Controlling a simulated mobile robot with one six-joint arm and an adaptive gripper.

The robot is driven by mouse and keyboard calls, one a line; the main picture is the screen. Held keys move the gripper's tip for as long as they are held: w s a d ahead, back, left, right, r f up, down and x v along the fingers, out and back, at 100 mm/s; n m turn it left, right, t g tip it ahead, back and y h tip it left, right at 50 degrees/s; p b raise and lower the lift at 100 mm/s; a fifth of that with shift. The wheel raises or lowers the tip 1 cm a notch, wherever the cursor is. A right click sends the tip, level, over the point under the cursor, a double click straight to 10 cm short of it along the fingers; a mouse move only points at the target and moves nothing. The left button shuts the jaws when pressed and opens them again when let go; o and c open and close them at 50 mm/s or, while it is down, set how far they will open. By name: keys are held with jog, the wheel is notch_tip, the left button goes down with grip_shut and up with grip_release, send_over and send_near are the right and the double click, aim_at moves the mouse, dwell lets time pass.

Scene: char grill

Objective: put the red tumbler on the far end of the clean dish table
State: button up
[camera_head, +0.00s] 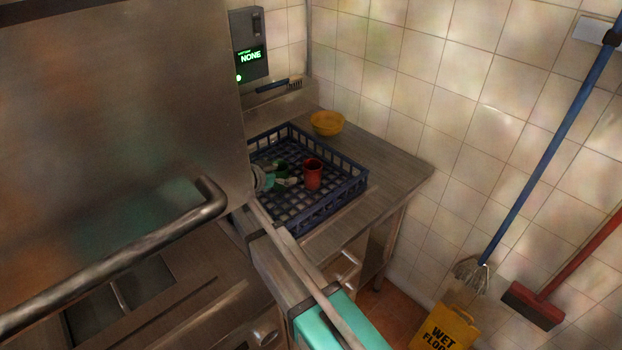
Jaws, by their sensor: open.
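The red tumbler (313,174) stands upright inside a dark blue dish rack (318,215). The rack sits on the metal clean dish table (400,172). My gripper (291,181) is low over the rack, just left of the tumbler, with its fingers pointing toward it. It is open and nothing shows held in it. I cannot tell whether a finger touches the tumbler. The far side of the gripper and the rack's left part are hidden.
A yellow bowl (327,123) sits on the table behind the rack. A brush (294,84) lies on the back ledge. The dishwasher's steel hood (120,100) blocks the left side. Bare table lies right of the rack. A wet floor sign (446,330) stands below.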

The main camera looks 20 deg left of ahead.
jog(key=b, duration=0.3)
send_near(319, 166)
jog(key=shift+w+d+f, duration=0.1)
jog(key=shift+w+f, duration=0.5)
jog(key=shift+w, duration=0.1)
jog(key=shift+w+d, duration=0.15)
jog(key=shift+w, duration=0.1)
jog(key=shift+b+x, duration=0.6)
jog(key=shift+x, duration=2.05)
jog(key=shift+r, duration=0.1)
jog(key=c, duration=1.1)
jog(key=shift+c, duration=0.2)
